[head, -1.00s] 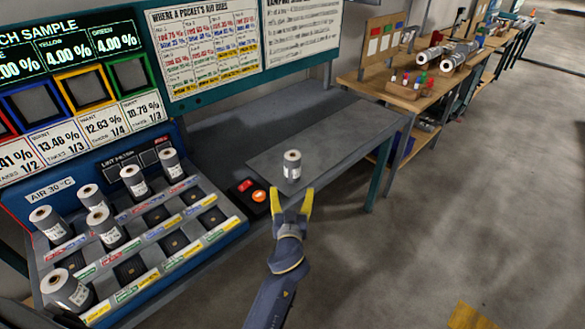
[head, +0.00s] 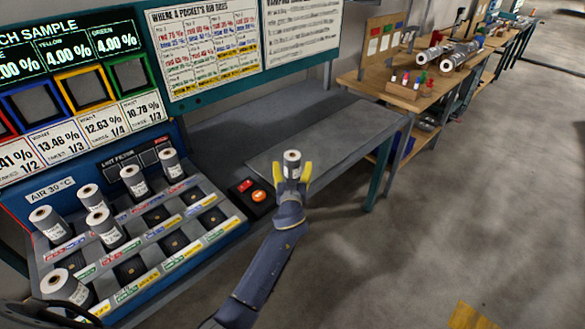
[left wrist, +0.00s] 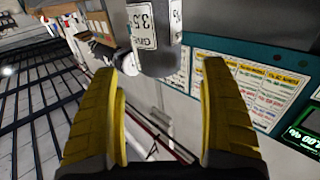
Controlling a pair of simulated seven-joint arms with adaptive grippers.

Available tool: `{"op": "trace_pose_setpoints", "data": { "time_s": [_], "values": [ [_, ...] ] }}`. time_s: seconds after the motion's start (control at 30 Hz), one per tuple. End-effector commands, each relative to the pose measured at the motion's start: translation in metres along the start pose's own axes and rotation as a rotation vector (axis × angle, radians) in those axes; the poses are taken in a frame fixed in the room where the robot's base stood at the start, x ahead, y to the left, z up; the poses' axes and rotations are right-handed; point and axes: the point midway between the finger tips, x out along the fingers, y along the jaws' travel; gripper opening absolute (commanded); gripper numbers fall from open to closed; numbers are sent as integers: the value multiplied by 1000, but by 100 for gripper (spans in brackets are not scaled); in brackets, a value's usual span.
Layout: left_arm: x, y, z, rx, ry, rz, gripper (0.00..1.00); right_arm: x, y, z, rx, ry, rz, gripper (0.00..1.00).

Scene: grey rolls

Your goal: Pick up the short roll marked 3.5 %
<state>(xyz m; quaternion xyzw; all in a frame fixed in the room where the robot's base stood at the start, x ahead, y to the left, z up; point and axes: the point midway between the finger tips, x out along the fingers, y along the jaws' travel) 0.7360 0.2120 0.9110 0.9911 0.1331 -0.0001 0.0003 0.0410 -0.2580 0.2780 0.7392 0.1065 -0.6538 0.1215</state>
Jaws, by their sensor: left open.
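The short grey roll (head: 292,158) stands upright on the light grey mat on the bench in the head view. In the left wrist view the roll (left wrist: 158,50) shows a white label reading 3.5. My left gripper (head: 291,175) is open, with its yellow fingers at the near side of the roll. In the left wrist view the open fingers (left wrist: 162,85) point at the roll, which sits just beyond the gap between their tips. The lower part of the roll is hidden by the gripper in the head view. My right gripper is not clearly seen.
A rack (head: 145,240) at left holds several grey rolls in pockets, with some pockets empty. A control box (head: 250,190) with red and orange buttons sits left of my gripper. The grey mat (head: 345,140) is clear to the right of the roll.

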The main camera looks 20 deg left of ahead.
Motion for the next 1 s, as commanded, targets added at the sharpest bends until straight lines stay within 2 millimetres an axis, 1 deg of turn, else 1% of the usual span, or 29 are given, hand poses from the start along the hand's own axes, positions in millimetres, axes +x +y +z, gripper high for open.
{"op": "trace_pose_setpoints", "data": {
  "time_s": [0.13, 0.4, 0.5, 0.63, 0.87, 1.0],
  "values": [
    [12, 0, 0, 3, 1, 0, 79, 0, -1, 0, 0, 0, -1, 100],
    [46, 0, -1, 2, 1, 1, 79, 0, -2, 0, 1, 0, -2, 100],
    [54, 0, 0, 3, 0, 0, 79, 0, -2, 0, 1, 0, -3, 100],
    [58, 0, 0, 1, 1, 0, 79, 0, -2, 0, 0, 0, -3, 100],
    [58, 0, 0, 1, 0, 0, 80, 0, -2, 0, 1, 0, -2, 100],
    [58, 0, 0, 1, 0, 0, 64, 0, -2, 0, 1, 1, -2, 100]
  ]
}}
